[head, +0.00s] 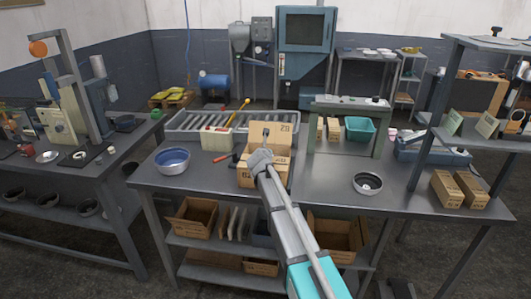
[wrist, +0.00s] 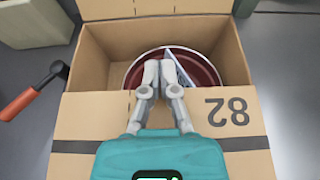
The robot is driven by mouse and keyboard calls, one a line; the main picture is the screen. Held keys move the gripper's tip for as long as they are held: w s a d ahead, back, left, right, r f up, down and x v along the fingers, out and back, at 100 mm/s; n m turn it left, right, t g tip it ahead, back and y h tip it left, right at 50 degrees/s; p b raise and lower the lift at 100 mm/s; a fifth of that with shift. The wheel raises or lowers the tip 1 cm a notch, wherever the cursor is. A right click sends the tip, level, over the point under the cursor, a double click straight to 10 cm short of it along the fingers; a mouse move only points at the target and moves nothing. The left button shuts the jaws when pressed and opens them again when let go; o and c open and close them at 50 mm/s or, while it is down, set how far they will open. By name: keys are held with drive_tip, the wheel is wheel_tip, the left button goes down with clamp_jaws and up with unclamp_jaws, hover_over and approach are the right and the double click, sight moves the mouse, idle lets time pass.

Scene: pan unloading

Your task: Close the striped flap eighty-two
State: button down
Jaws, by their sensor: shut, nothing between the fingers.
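An open cardboard box (head: 281,178) stands on the grey bench. In the wrist view, its near flap (wrist: 80,118) is folded outward, with a dark stripe and the number 82 printed upside down. Its far flap (head: 262,130) stands up at the back, and its lower part (wrist: 150,8) shows a stripe too. The number on the far flap is too small to read surely. A dark red round dish (wrist: 205,70) with a bluish piece in it lies inside the box. My gripper (wrist: 158,66) is shut and empty, its fingertips over the box opening. Contact with the box cannot be told.
A red-handled tool (wrist: 28,98) lies left of the box. A cream block (head: 216,138) stands behind it. A blue bowl (head: 172,160) is farther left and a dark round dish (head: 367,183) right. The bench between box and dish is clear.

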drive_tip(key=shift+r, duration=0.2)
drive_tip(key=shift+r+p, duration=0.65)
drive_tip(key=shift+p, duration=0.15)
drive_tip(key=shift+r, duration=0.15)
wheel_tip(320, 180, up, 14)
drive_tip(key=p, duration=1.4)
drive_tip(key=shift+f, duration=0.2)
idle(0.3)
